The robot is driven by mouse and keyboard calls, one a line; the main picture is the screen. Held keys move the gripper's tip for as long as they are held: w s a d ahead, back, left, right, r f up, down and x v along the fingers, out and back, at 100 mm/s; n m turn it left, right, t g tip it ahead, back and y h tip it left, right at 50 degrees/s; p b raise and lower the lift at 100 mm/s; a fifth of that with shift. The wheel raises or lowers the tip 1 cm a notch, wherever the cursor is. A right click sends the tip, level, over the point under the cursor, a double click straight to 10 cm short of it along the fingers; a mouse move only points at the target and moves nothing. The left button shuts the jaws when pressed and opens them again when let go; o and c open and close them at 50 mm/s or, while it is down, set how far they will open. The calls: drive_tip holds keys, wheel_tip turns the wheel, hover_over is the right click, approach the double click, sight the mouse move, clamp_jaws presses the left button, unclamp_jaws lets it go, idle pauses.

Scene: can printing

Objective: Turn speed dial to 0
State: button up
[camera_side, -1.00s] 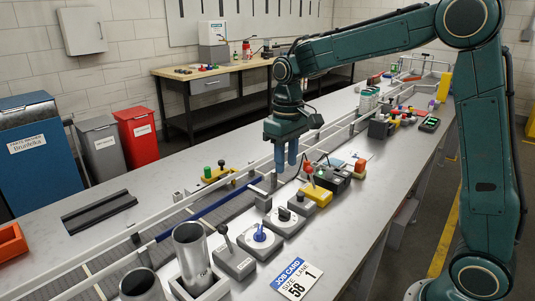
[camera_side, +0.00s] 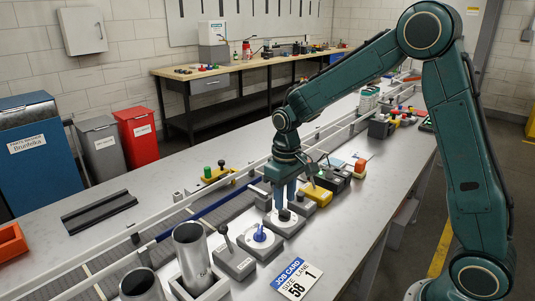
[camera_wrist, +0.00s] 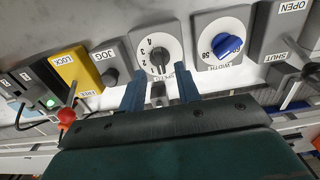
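The speed dial (camera_wrist: 160,57) is a grey box with a white numbered disc and a dark knob, in the upper middle of the wrist view. The numbers 4, 3 and 2 show on its left. Its label is partly covered by my fingers, and the knob's exact setting is hard to read. In the side view the dial (camera_side: 285,224) lies under my fingers. My gripper (camera_wrist: 160,86) is open, with its two blue fingers apart and nothing between them. It points down, with one fingertip toward each side of the knob. I cannot tell whether they touch it.
The blue width dial (camera_wrist: 227,45) stands close on one side. The jog button (camera_wrist: 105,67) and yellow lock box (camera_wrist: 75,72) stand on the other. A lever box (camera_side: 233,259) and job card (camera_side: 298,280) are nearer the front. A conveyor rail runs behind.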

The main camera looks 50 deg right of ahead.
sight(285, 210)
drive_tip(key=shift+f, duration=1.65)
clamp_jaws()
